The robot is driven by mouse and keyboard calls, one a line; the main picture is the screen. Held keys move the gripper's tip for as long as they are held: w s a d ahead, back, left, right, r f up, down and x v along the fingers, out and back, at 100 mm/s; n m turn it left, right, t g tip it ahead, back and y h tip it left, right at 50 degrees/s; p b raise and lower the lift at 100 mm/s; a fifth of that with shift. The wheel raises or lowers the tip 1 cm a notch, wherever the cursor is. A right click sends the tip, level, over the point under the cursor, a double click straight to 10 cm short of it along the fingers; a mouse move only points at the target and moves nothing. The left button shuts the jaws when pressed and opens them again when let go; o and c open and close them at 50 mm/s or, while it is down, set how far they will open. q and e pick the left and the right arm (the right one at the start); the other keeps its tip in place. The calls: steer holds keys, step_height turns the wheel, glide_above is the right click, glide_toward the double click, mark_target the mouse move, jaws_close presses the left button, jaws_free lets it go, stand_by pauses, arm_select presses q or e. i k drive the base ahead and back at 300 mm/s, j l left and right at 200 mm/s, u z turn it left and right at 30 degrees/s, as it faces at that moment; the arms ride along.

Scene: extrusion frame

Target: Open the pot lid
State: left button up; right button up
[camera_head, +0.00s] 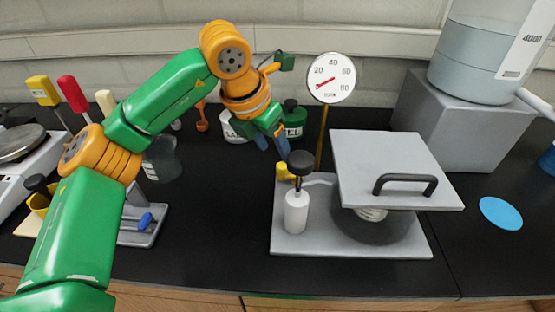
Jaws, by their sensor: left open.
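The pot (366,228) is a dark round vessel on a grey base plate (405,249). Its lid is a square light-grey plate (385,155) lying over the top, with a dark bar handle (405,182) near its front right. A pale thing shows partly under the lid's front edge. My left gripper (273,144) is open and empty, left of the lid and behind the white cylinder with a black knob. It is apart from the lid and handle. My right gripper is not in view.
A white cylinder with a black knob (297,210) stands on the base plate left of the pot. A round gauge (330,78) rises behind. A grey block (465,125) carries a large clear tank (480,55). A blue disc (501,213) lies right. Bottles stand behind my gripper.

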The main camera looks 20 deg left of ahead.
mark_target(375, 170)
steer(key=k, duration=1.5)
